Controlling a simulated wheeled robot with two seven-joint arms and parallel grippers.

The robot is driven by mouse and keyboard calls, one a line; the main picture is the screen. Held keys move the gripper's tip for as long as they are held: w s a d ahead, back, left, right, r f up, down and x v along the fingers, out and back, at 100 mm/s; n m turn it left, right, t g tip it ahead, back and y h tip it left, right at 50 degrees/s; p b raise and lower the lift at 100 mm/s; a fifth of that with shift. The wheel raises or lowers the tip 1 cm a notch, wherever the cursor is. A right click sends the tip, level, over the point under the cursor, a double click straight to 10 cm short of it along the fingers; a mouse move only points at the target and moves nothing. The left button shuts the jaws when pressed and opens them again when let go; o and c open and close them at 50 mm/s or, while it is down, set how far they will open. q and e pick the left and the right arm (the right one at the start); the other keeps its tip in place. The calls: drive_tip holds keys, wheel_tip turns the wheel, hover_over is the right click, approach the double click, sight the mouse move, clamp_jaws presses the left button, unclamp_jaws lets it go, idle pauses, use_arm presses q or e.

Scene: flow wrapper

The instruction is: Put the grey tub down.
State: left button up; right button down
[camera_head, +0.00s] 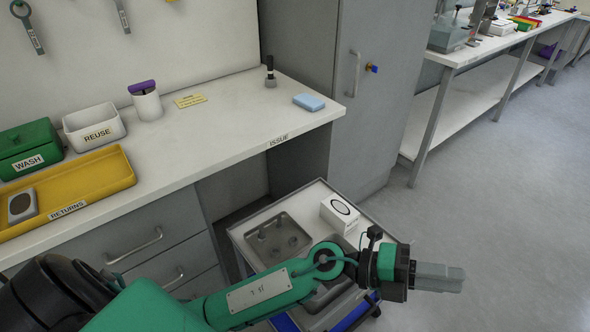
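A shallow grey tub (260,258) with a few small round shapes in it rests on the trolley top, lower middle. It looks level, and nothing grips it. My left arm crosses in front of the trolley. My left gripper (438,277) is to the right of the trolley, its grey fingers pointing right over the floor. The fingers appear as one grey block from this side, so I cannot tell if they are apart. No tub shows at them. My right gripper is not in view.
The trolley (318,192) also carries a white box (340,214); my arm hides its near part. The counter (225,122) behind holds a yellow tray (120,172), a white REUSE bin (95,133), a green WASH box (28,140) and a blue block (309,102). Floor at right is clear.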

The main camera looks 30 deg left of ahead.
use_arm(q)
drive_tip(key=w+a+r+n+t+y, duration=0.25)
drive_tip(key=a+n+t, duration=0.35)
drive_tip(key=n+t, duration=0.4)
drive_tip(key=w+a+f+n+t+y, duration=0.2)
drive_tip(key=a+f+n+y, duration=0.2)
drive_tip(key=a+n+y, duration=0.4)
drive_tip(key=w+a+f+n+t+y, duration=0.1)
drive_tip(key=a+f+n+t+y, duration=0.15)
drive_tip(key=a+n+y, duration=0.5)
drive_tip(key=s+a+f+n+g+y, duration=0.25)
drive_tip(key=f+n+g, duration=0.2)
drive_tip(key=f, duration=0.35)
drive_tip(key=s+f+n+g, duration=0.1)
drive_tip(key=s+f+g, duration=0.4)
drive_tip(key=s, duration=0.4)
drive_tip(key=s+a+f+n+g, duration=0.1)
drive_tip(key=s+f+g, duration=0.4)
drive_tip(key=s+f, duration=0.2)
drive_tip(key=s+h, duration=0.1)
drive_tip(key=s, duration=0.1)
drive_tip(key=shift+s, duration=0.35)
drive_tip(key=shift+f, duration=0.1)
